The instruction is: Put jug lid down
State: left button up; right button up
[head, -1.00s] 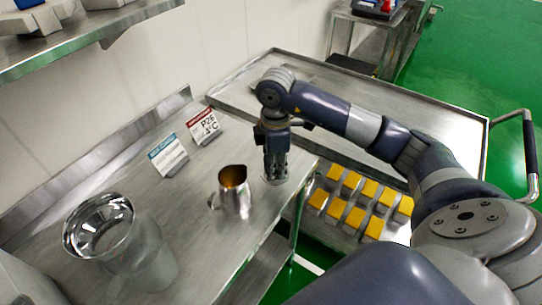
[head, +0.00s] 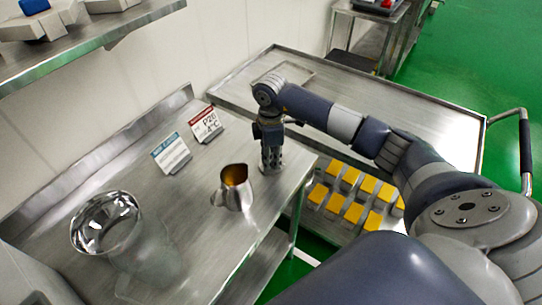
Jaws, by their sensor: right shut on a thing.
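The small steel jug (head: 236,193) stands upright on the steel table, its top open and orange-brown inside. My right gripper (head: 271,165) points straight down just behind and to the right of the jug, low over the table near its right edge. It is shut on the jug lid, which is mostly hidden by the fingers. I cannot tell whether the lid touches the table. My left gripper is not in view.
A shiny metal bowl-like funnel (head: 92,232) stands at the left of the table (head: 195,245). Two sign cards, one blue-topped (head: 171,153) and one red-topped (head: 206,125), stand behind the jug. A steel cart (head: 420,115) with several yellow-topped blocks (head: 352,175) below stands at the right.

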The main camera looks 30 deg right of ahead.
jog(key=shift+f, duration=0.2)
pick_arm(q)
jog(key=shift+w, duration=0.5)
pick_arm(e)
jog(key=o, duration=0.9)
jog(key=shift+o, duration=0.2)
jog(key=shift+r, duration=0.1)
jog(key=shift+r, duration=0.65)
pick_arm(q)
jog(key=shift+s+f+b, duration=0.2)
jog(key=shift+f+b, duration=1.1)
jog(key=shift+b, duration=0.05)
pick_arm(e)
notch_tip(320, 180, up, 11)
jog(key=shift+s+f, duration=0.1)
